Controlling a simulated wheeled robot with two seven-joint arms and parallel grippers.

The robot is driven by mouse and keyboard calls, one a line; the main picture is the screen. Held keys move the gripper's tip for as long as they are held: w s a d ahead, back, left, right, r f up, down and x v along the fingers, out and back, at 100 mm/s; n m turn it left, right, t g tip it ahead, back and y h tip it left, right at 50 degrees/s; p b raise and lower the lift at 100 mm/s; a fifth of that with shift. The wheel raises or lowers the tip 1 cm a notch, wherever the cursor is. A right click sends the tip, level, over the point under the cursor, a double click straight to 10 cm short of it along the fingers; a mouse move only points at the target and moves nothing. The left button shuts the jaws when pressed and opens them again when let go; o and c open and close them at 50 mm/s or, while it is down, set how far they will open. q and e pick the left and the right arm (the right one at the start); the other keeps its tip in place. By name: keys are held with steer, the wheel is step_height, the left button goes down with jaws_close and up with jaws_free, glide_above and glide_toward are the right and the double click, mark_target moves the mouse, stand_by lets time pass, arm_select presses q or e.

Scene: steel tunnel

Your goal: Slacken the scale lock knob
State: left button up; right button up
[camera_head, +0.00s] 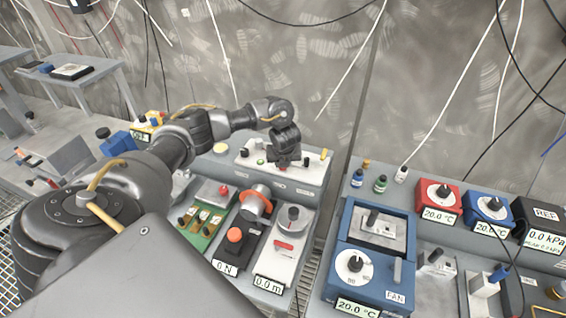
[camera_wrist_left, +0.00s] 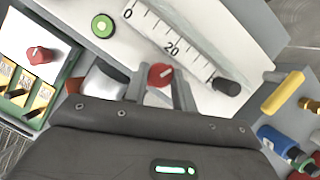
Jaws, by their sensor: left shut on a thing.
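The scale is a white plate with a ruler strip (camera_wrist_left: 175,40) marked 0 and 20 in the left wrist view. A red knob (camera_wrist_left: 160,74) with a pale pointer line sits beside the strip. I take it for the scale lock knob. My left gripper (camera_wrist_left: 160,86) has one finger on each side of the red knob and is shut on it. In the head view my left gripper (camera_head: 283,160) is over the white scale plate (camera_head: 247,157), and the arm's end mostly hides the knob. My right gripper is in neither view.
A green ring button (camera_wrist_left: 103,26) and a black knob (camera_wrist_left: 226,86) flank the scale. A yellow handle (camera_wrist_left: 283,92) is to the right. In the head view a green switch board (camera_head: 207,217) and an orange-knobbed unit (camera_head: 235,237) stand in front. A blue fan box (camera_head: 357,265) is right.

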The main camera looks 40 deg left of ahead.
arm_select(q)
steer(key=shift+w+a+r, duration=0.1)
steer(key=o, duration=1)
steer(key=shift+d+r, duration=0.2)
steer(key=shift+r, duration=0.2)
steer(key=p+v, duration=0.4)
steer(key=v, duration=0.5)
steer(key=shift+s+d+r, duration=0.1)
steer(key=shift+s+r, duration=0.2)
steer(key=shift+r, duration=0.05)
steer(key=shift+d, duration=0.1)
